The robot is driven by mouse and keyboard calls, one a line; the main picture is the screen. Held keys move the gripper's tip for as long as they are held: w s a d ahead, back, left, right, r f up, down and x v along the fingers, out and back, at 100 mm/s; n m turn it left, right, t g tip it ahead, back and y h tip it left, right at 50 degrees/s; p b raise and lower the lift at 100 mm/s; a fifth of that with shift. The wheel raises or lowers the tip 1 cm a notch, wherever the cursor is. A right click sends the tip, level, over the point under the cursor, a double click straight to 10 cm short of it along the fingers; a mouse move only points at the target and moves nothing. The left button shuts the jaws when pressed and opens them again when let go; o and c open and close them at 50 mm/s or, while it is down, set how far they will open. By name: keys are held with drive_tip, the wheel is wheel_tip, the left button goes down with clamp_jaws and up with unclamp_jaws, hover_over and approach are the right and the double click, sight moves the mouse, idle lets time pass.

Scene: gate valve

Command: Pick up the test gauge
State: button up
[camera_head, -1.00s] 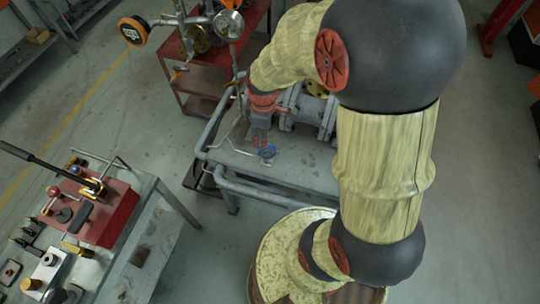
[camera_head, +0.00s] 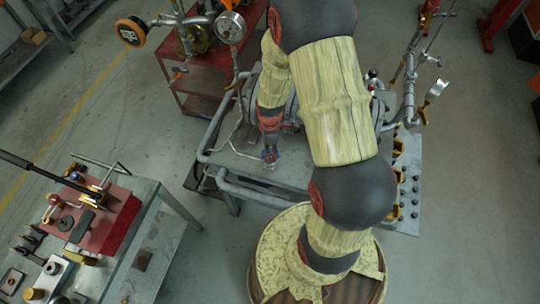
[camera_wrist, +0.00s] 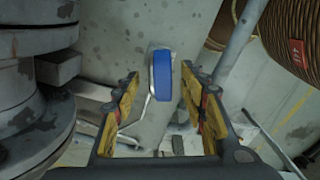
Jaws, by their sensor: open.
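The test gauge appears to be the round piece with a blue rim and pale side (camera_wrist: 163,78), seen nearly edge-on in the wrist view. It is centred between the fingertips of my gripper (camera_wrist: 160,74), with a visible gap to each finger. My gripper is open, with yellow-and-black fingers left and right of it. In the head view my gripper (camera_head: 269,145) points down over the grey bench (camera_head: 225,160). Only a little of the blue gauge (camera_head: 270,157) shows there, under the fingers. Whether the fingertips reach down past its rim I cannot tell.
A large grey flanged body (camera_wrist: 30,100) stands close to the left of my gripper in the wrist view. A grey pipe rail (camera_head: 250,190) runs along the bench's front edge. A second bench with a red box (camera_head: 105,215) is at the left.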

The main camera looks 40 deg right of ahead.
drive_tip(key=shift+f, duration=0.45)
drive_tip(key=shift+c, duration=0.7)
clamp_jaws()
